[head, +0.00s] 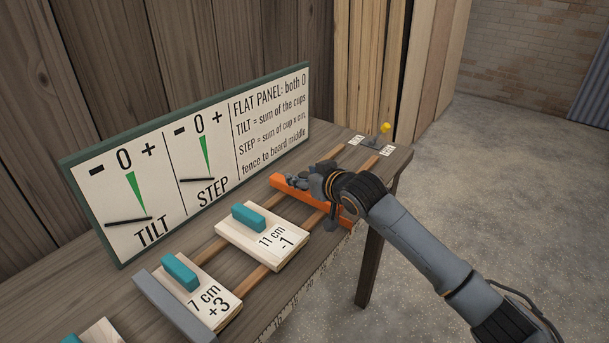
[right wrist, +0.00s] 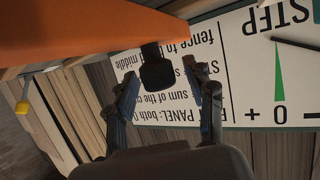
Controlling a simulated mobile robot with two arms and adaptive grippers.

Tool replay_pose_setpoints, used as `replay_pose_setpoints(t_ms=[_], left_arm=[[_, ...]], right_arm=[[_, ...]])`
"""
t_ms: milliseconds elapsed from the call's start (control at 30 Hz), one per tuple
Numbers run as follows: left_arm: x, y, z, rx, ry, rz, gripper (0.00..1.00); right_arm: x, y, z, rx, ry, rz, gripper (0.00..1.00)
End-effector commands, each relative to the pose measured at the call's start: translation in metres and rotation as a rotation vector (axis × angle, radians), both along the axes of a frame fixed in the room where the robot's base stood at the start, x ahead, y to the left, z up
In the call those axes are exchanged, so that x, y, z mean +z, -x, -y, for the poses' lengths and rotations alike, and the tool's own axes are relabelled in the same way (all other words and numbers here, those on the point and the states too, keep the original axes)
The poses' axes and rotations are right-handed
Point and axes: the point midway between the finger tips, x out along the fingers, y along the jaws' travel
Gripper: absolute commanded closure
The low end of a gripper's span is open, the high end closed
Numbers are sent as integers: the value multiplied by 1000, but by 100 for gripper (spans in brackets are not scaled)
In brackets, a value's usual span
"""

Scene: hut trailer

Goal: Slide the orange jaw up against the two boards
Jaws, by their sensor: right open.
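The orange jaw (head: 338,211) lies across two wooden rails (head: 252,280) on the bench, apart from the boards. The board marked 11 cm, -1 (head: 262,238) and the board marked 7 cm, +3 (head: 205,296) lie on the rails to its left, each with a teal handle. A gap separates these two boards. My right gripper (head: 308,182) is at the orange jaw and partly hides it. In the right wrist view, the orange jaw (right wrist: 110,35) fills the upper left, and a dark knob (right wrist: 157,70) lies between the open fingers (right wrist: 168,98). My left gripper is out of view.
A grey fence (head: 172,308) lies left of the 7 cm board. A sign with TILT and STEP dials (head: 190,160) stands behind the rails. A yellow-tipped lever (head: 383,129) is at the bench's far end. Another board (head: 100,334) shows at the lower left edge.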

Motion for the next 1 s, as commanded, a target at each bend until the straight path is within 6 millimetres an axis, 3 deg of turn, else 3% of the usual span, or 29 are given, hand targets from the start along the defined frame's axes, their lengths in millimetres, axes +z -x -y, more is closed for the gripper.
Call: replay_pose_setpoints(t_ms=[167, 400, 433, 667, 1000], left_arm=[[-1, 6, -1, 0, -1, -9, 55], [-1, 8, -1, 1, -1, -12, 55], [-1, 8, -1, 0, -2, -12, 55], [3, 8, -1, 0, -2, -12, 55], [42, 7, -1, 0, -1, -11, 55]], right_arm=[[0, 0, 0, 0, 0, 0, 48], [0, 0, 0, 0, 0, 0, 97], [0, 0, 0, 0, 0, 0, 100], [1, 4, -3, 3, 0, -2, 100], [2, 63, -47, 8, -1, -8, 100]])
